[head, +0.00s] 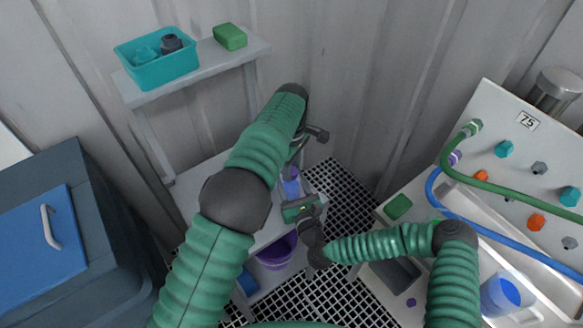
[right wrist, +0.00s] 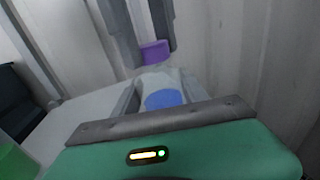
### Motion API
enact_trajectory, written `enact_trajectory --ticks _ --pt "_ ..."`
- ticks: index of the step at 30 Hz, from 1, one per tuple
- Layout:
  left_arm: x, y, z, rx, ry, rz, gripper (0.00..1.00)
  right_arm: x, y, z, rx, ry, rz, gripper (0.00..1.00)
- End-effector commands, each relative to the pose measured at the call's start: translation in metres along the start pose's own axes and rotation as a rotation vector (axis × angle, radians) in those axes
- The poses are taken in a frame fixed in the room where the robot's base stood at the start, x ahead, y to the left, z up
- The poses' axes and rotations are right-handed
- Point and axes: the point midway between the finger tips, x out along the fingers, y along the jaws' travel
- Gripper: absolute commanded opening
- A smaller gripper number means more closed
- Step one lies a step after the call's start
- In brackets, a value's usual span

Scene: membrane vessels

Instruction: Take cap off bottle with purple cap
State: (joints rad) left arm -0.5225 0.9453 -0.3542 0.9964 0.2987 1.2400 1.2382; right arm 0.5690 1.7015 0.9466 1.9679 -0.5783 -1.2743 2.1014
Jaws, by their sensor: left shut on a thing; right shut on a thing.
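The bottle (right wrist: 165,95) is pale with a blue round patch, and it stands between the fingers of my right gripper (right wrist: 160,98) in the right wrist view. The purple cap (right wrist: 155,53) is between the fingertips of my left gripper (right wrist: 150,45), which comes down from above and is shut on it. The cap is right above the bottle's top; I cannot tell whether they touch. In the head view the bottle (head: 291,186) is a small bluish patch, partly hidden by my right gripper (head: 298,200). My left gripper (head: 297,153) is above it there, partly hidden by my left arm.
A shelf holds a teal bin (head: 158,68) and a green block (head: 230,37). A purple bucket (head: 277,252) is below the grey bench. A blue-lidded container (head: 40,240) stands left. A panel with hoses (head: 500,190) and a blue cup (head: 500,294) are at right. The floor is black grating.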

Motion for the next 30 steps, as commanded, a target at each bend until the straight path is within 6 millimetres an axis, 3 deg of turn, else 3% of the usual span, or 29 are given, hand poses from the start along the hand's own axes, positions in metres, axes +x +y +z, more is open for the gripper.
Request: enact_trajectory --ticks 14,30 --pt "-0.003 0.001 0.002 0.005 -0.003 0.004 0.00 -0.001 0.002 -0.002 0.001 0.006 0.005 0.00" --pt "-0.021 0.001 0.001 0.006 -0.002 0.002 0.00 -0.001 0.001 -0.002 0.001 0.006 0.003 0.00"
